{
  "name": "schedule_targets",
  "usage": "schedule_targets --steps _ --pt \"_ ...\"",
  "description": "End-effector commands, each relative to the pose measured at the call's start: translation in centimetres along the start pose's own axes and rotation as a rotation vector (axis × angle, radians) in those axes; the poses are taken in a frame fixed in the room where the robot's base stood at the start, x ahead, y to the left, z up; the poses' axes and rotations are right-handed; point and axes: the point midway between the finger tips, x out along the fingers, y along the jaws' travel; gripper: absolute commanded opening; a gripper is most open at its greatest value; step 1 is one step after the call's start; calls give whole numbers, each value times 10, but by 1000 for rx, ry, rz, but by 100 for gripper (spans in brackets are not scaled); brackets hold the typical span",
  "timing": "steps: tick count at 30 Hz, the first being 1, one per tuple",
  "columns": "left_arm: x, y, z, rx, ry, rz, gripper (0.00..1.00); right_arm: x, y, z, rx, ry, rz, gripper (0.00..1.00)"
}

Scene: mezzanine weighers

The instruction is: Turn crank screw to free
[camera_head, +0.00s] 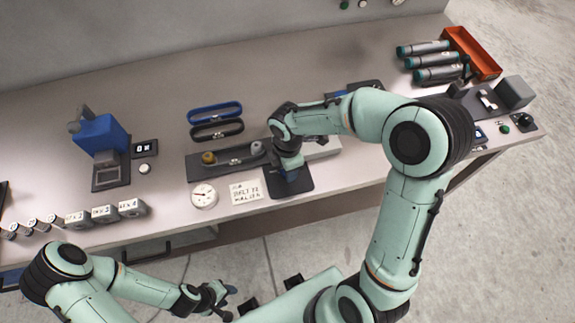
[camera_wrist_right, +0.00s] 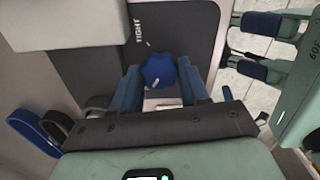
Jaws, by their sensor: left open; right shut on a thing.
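A blue lobed knob of the crank screw (camera_wrist_right: 158,70) sits on a dark grey plate (camera_wrist_right: 185,28) marked TIGHT in the right wrist view. My right gripper (camera_wrist_right: 157,82) has its two blue fingers on either side of the knob and is shut on it. In the head view my right gripper (camera_head: 289,172) points down at the dark plate (camera_head: 303,186) near the bench's front edge; the arm and hand hide the knob there. My left gripper (camera_head: 217,297) is open and empty, low in front of the bench.
A grey tray (camera_head: 200,172) with small round parts lies left of the plate, beside a dial (camera_head: 204,195) and a written card (camera_head: 246,191). A blue press-like device (camera_head: 101,135) stands further left.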

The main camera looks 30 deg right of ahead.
Motion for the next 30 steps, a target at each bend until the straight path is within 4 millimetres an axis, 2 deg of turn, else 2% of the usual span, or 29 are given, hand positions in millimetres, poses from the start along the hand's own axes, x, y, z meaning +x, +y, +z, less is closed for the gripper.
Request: schedule_targets --steps 8,9,11,22,26,30 --pt "0 0 0 0 0 0 43 -1 1 0 -2 0 4 14" --pt "0 0 0 0 0 0 43 -1 1 0 -2 0 4 51" --pt "0 0 0 0 0 0 43 -1 1 0 -2 0 4 70" --pt "-1 0 0 0 1 0 43 -5 1 0 0 0 2 70" --pt "-4 2 -2 1 3 1 43 -22 2 0 -1 0 6 70" --pt "-9 5 -5 3 7 3 43 -54 2 0 0 1 9 70"
